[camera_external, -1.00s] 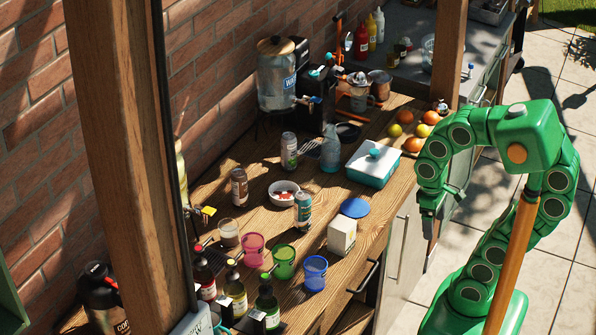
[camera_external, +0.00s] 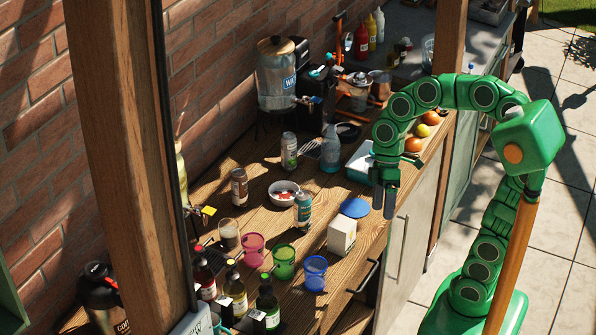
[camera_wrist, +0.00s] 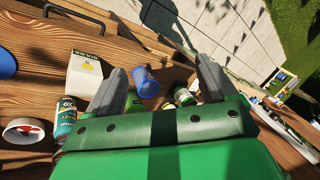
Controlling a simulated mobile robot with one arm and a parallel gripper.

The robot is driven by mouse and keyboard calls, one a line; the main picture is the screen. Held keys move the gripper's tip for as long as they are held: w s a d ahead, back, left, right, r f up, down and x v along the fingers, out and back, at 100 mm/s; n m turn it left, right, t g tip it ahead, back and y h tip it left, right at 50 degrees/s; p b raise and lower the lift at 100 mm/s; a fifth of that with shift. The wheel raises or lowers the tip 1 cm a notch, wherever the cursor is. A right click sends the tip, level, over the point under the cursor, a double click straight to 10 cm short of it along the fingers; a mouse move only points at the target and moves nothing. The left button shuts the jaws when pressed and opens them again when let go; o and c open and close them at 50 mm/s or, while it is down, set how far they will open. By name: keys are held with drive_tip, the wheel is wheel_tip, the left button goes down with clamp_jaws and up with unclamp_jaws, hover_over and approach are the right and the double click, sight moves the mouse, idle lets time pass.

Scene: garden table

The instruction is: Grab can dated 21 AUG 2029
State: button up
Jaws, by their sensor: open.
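Three cans stand upright on the wooden table: a teal one (camera_external: 303,210) beside the white bowl, a brown one (camera_external: 239,187) to its left, and a grey-white one (camera_external: 289,151) farther back. The teal can also shows in the wrist view (camera_wrist: 64,116) at the left. No date is legible on any can. My gripper (camera_external: 388,200) hangs over the table's front edge, right of the white box, pointing down. In the wrist view its two grey fingers (camera_wrist: 160,88) are spread apart with nothing held between them.
A white bowl (camera_external: 283,194), blue disc (camera_external: 355,207), white box (camera_external: 341,236) and pink (camera_external: 253,247), green (camera_external: 284,262) and blue (camera_external: 315,273) cups stand around the teal can. Bottles (camera_external: 235,292) line the near end. A teal box (camera_external: 359,163) and fruit are behind my arm.

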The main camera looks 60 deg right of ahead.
drive_tip(key=w+d+n+t+y, duration=0.1)
drive_tip(key=w+d+n+y, duration=0.25)
drive_tip(key=w, duration=0.65)
drive_tip(key=w+d+n+t+y, duration=0.1)
drive_tip(key=w+d+n+y, duration=0.2)
drive_tip(key=w, duration=0.7)
drive_tip(key=w+d+f+t+y, duration=0.2)
drive_tip(key=w+d+f+t, duration=0.1)
drive_tip(key=w+d, duration=0.25)
approach(297, 209)
drive_tip(key=a+r, duration=0.1)
drive_tip(key=shift+w+a+f+n, duration=0.1)
drive_tip(key=shift+a+f+n, duration=0.1)
drive_tip(key=shift+f+n, duration=0.2)
drive_tip(key=shift+w+a+f+g, duration=0.1)
drive_tip(key=shift+a+f+g, duration=0.05)
drive_tip(key=shift+a, duration=0.35)
drive_tip(key=shift+w+a+f+g, duration=0.1)
drive_tip(key=shift+a+f+g, duration=0.1)
drive_tip(key=shift+a, duration=0.25)
drive_tip(key=shift+w+f+x, duration=0.15)
drive_tip(key=shift+x, duration=1.25)
drive_tip(key=shift+w+f+x, duration=0.1)
drive_tip(key=shift+f+x, duration=0.05)
drive_tip(key=shift+x, duration=1.25)
drive_tip(key=shift+d, duration=0.2)
drive_tip(key=shift+c, duration=0.4)
